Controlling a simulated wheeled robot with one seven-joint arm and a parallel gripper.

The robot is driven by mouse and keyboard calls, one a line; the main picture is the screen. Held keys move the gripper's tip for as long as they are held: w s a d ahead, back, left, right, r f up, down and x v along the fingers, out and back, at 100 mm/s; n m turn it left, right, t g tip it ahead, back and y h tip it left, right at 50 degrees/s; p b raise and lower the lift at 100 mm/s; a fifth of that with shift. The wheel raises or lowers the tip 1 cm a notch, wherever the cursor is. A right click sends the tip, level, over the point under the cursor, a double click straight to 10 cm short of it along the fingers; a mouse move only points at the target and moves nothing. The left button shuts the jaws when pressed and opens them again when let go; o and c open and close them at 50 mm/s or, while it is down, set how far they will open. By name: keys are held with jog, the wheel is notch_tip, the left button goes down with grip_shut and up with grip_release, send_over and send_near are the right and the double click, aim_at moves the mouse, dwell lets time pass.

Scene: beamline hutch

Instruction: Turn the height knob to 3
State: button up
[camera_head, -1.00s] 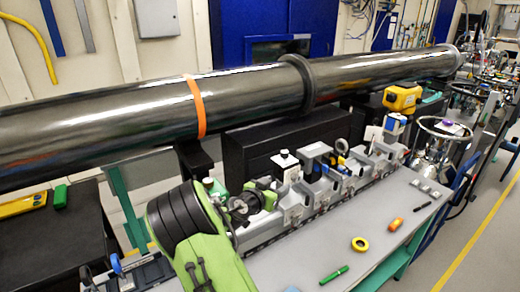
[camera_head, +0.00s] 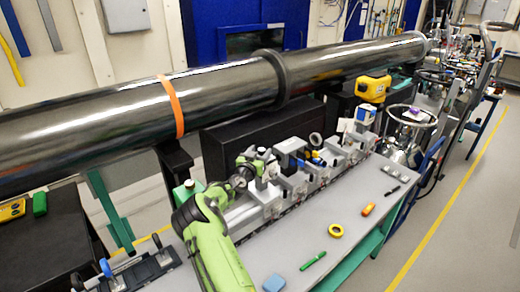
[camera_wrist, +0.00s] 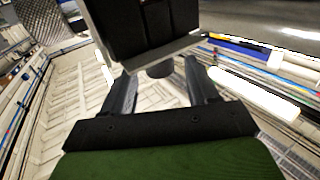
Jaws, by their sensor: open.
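My gripper (camera_wrist: 162,82) is open in the wrist view, its two dark fingers spread apart. A short dark round stub (camera_wrist: 160,70), knob-like, shows beyond and between the fingertips. It sits against a silver plate with a black ribbed block (camera_wrist: 148,28). I cannot tell for certain that it is the height knob, and no number or mark on it can be read. No contact with the fingers shows. In the head view, my green arm reaches the near end of a rail of grey mounts (camera_head: 270,192) on the bench. My gripper's fingertips cannot be made out there.
A long dark pipe (camera_head: 225,88) with an orange band runs behind the mounts. The grey bench top (camera_head: 290,240) carries a green marker (camera_head: 313,259), a yellow ring (camera_head: 336,230), an orange item (camera_head: 368,210) and a blue block (camera_head: 274,283). Open floor lies right.

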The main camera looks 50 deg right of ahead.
jog(key=shift+w+d, duration=0.15)
jog(key=shift+d, duration=0.25)
jog(key=c, duration=1)
jog(key=shift+c, duration=0.2)
